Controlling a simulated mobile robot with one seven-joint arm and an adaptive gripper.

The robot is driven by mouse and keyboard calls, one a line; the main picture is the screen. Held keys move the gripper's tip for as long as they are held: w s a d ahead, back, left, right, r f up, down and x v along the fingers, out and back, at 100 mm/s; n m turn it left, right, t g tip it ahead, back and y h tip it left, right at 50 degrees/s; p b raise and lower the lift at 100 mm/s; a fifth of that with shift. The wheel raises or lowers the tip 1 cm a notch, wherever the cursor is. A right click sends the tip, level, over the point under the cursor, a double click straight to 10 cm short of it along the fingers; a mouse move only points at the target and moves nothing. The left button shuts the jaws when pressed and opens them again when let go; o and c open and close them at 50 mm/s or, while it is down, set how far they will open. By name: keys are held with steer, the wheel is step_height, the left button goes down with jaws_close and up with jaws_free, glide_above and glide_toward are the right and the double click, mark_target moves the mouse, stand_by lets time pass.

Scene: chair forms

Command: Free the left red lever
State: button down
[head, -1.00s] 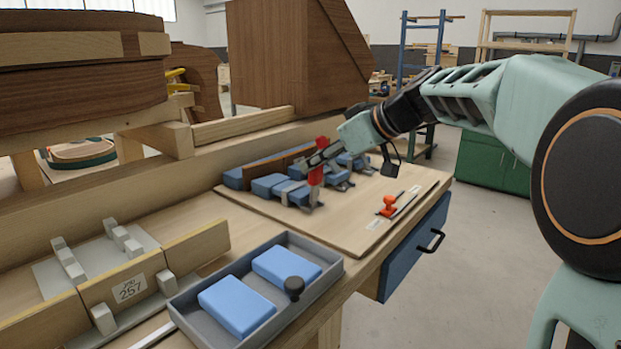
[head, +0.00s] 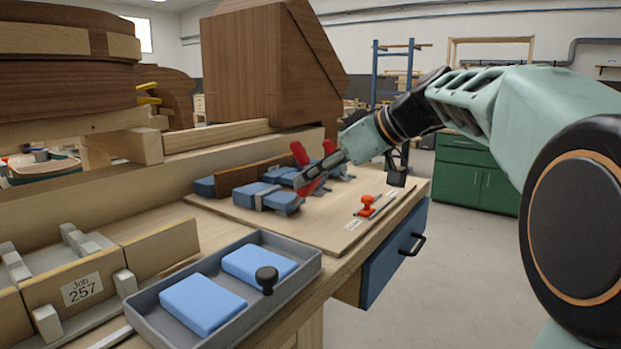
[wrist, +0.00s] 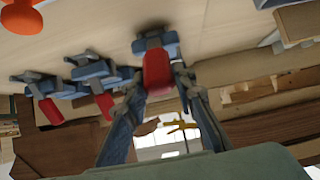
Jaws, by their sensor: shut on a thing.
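Several clamps with blue pads and red levers stand in a row on the wooden board. My gripper (head: 303,186) is shut on the left red lever (head: 314,187), which leans low towards the front in the head view. In the wrist view, the held lever (wrist: 157,72) sits between my two fingers, below its blue clamp (wrist: 155,42). Two other red levers, the middle one (head: 299,153) and the right one (head: 329,147), stand up behind my gripper in the head view. My fingers partly hide the clamp bases.
A brown wooden strip (head: 243,176) lies along the clamps. An orange-red knob (head: 367,205) stands at the board's front right. A grey tray (head: 312,262) with two blue blocks and a dark knob is nearer. The board's front part is mostly clear.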

steer(key=shift+s+d+f, duration=0.2)
steer(key=shift+d+f, duration=0.2)
steer(key=shift+f, duration=0.25)
steer(key=c, duration=1.8)
jaws_free()
steer(key=shift+d, duration=0.1)
steer(key=shift+o, duration=1)
steer(key=shift+r, duration=0.25)
steer(key=v, duration=1.2)
steer(key=shift+w+a+r, duration=0.1)
steer(key=shift+a+r, duration=0.05)
steer(key=shift+a, duration=0.1)
